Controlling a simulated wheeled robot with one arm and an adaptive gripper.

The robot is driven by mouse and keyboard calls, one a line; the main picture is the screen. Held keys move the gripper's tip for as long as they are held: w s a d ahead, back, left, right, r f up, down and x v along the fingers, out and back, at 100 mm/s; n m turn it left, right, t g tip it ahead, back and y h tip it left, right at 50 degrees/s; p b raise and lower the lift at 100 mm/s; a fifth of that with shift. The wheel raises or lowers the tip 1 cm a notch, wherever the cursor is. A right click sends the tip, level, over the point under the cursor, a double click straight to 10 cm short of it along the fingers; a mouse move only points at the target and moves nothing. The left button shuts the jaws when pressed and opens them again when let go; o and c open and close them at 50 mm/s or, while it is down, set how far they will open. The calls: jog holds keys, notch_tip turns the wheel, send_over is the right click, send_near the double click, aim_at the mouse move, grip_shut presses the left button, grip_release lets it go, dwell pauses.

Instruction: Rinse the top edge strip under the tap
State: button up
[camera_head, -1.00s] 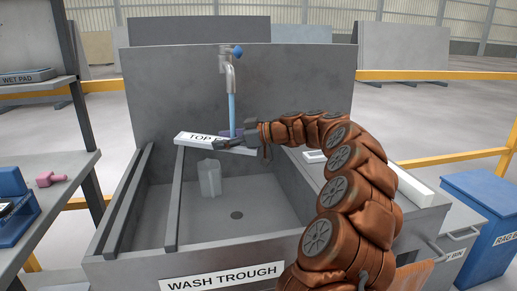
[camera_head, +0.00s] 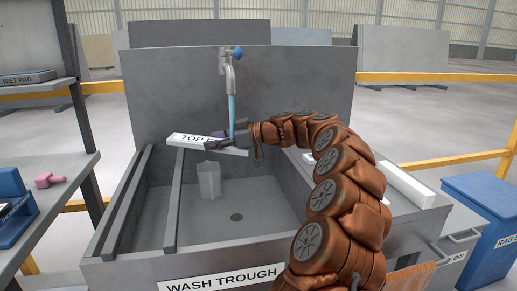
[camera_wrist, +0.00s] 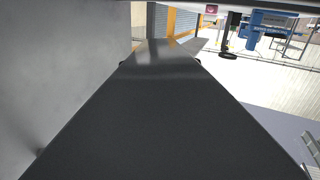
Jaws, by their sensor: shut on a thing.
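The top edge strip (camera_head: 186,139) is a long pale bar with a partly hidden label beginning "TOP". It lies nearly level above the wash trough (camera_head: 217,278). My gripper (camera_head: 222,144) is shut on its right part and covers the end of the label. The tap (camera_head: 229,70) has a blue handle and stands in front of the grey back panel. A blue water stream (camera_head: 232,108) falls from it to the strip and gripper; the exact contact is hidden. In the wrist view a dark, tapering surface (camera_wrist: 160,115) fills the middle; I cannot tell what it is.
A divider rail (camera_head: 174,200) runs along the trough's left. White bars (camera_head: 405,185) lie on the right ledge. A shelf with a wet pad (camera_head: 28,76) stands left, a blue bin (camera_head: 484,210) right.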

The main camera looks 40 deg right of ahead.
jog(key=shift+s, duration=0.1)
jog(key=shift+s+a+b, duration=0.15)
jog(key=shift+s+b, duration=0.8)
jog(key=shift+b, duration=0.05)
jog(key=s+a+b, duration=0.2)
jog(key=s+b, duration=0.4)
jog(key=s, duration=0.3)
jog(key=shift+s+b, duration=0.35)
jog(key=shift+s, duration=0.05)
jog(key=shift+r, duration=0.1)
dwell(0.7)
jog(key=s+a+r+b, duration=0.1)
jog(key=s+r, duration=0.3)
jog(key=shift+s, duration=0.4)
dwell(0.6)
